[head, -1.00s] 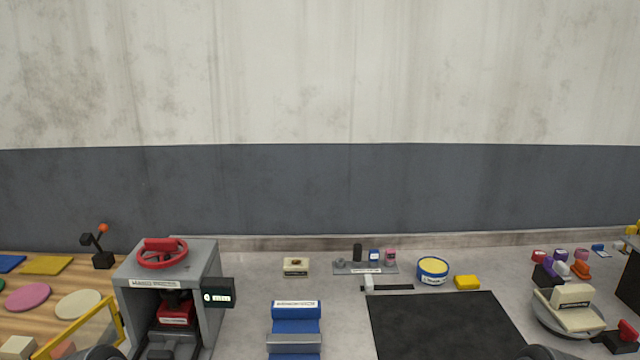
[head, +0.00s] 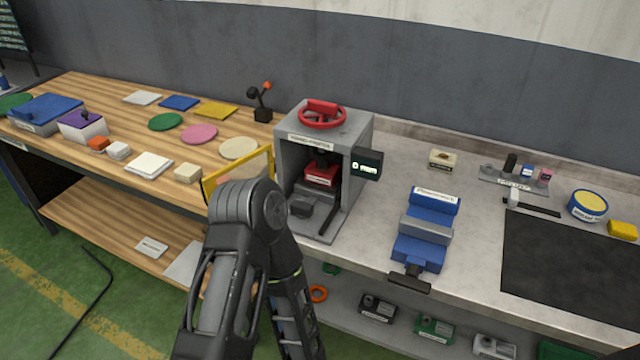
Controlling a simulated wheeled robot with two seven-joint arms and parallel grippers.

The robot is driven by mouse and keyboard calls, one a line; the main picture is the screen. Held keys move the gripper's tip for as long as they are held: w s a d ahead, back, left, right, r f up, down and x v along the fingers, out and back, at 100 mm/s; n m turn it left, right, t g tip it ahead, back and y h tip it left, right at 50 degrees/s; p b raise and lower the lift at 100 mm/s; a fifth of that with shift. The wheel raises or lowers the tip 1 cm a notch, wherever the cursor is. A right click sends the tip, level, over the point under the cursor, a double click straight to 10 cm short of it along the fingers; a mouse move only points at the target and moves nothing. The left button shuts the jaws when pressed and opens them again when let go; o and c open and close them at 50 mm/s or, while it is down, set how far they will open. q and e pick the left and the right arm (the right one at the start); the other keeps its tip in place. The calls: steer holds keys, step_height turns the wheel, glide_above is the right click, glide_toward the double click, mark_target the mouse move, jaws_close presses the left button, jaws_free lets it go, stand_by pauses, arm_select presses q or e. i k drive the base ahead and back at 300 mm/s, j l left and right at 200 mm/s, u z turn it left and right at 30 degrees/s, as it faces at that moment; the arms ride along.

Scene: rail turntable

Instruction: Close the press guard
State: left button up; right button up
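The press (head: 359,137) is a grey box-shaped frame with a red handwheel (head: 322,114) on top and a red block (head: 321,172) inside. Its guard (head: 229,178), a yellow-edged clear panel, stands swung open to the left of the press, so the front is uncovered. My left arm rises from the bottom in front of the guard's lower part and the press's left front corner. The arm hides part of the guard. My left gripper's fingers cannot be made out. My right gripper is not in view.
A blue vise (head: 425,226) with a dark handle stands right of the press. A small dark display (head: 367,164) sticks out from the press's right side. Coloured discs and plates lie on the wooden bench (head: 95,103) at left. A black mat (head: 570,262) lies at right.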

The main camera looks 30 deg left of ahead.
mark_target(208, 185)
steer(key=j+z, duration=0.1)
steer(key=j, duration=0.4)
steer(key=j+z, duration=0.15)
steer(key=j, duration=0.35)
steer(key=k+j+z, duration=0.1)
steer(key=j, duration=0.4)
steer(key=j+z, duration=0.15)
steer(key=j, duration=0.35)
steer(key=k+j+z, duration=0.1)
steer(key=j, duration=0.35)
steer(key=k+j+z, duration=0.1)
steer(key=j, duration=0.4)
steer(key=k+j+z, duration=0.15)
steer(key=j, duration=0.3)
steer(key=k+j+z, duration=0.1)
steer(key=j, duration=0.35)
steer(key=k, duration=0.1)
